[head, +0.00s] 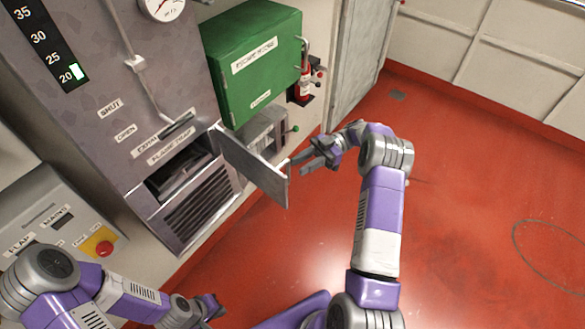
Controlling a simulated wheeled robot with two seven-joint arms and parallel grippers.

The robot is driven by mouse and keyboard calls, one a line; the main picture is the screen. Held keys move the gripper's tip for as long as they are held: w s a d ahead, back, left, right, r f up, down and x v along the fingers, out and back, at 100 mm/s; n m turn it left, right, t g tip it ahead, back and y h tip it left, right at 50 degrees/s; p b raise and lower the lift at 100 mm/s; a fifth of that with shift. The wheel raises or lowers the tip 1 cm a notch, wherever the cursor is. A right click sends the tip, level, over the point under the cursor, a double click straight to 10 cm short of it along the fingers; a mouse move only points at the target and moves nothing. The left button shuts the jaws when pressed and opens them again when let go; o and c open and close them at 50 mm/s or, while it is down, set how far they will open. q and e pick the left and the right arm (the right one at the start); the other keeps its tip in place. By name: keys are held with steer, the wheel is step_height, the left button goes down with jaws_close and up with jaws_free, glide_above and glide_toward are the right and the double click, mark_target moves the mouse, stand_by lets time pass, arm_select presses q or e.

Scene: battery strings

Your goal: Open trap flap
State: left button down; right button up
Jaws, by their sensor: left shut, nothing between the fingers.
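The grey trap flap (256,170) stands swung out from the cabinet, hinged at the right side of its opening. My left gripper (214,309) is shut and empty, low in the picture, away from the flap.
A lever (177,126) sits above the recess, and a vent grille (200,206) below. A green box (252,60) and a red fire extinguisher (303,86) are behind the flap. A control panel with a red button (104,248) stands at lower left. The red floor (465,190) is clear at right.

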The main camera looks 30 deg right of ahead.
steer(key=shift+w+d+p, duration=0.15)
steer(key=shift+d+p, duration=0.15)
steer(key=shift+d, duration=0.9)
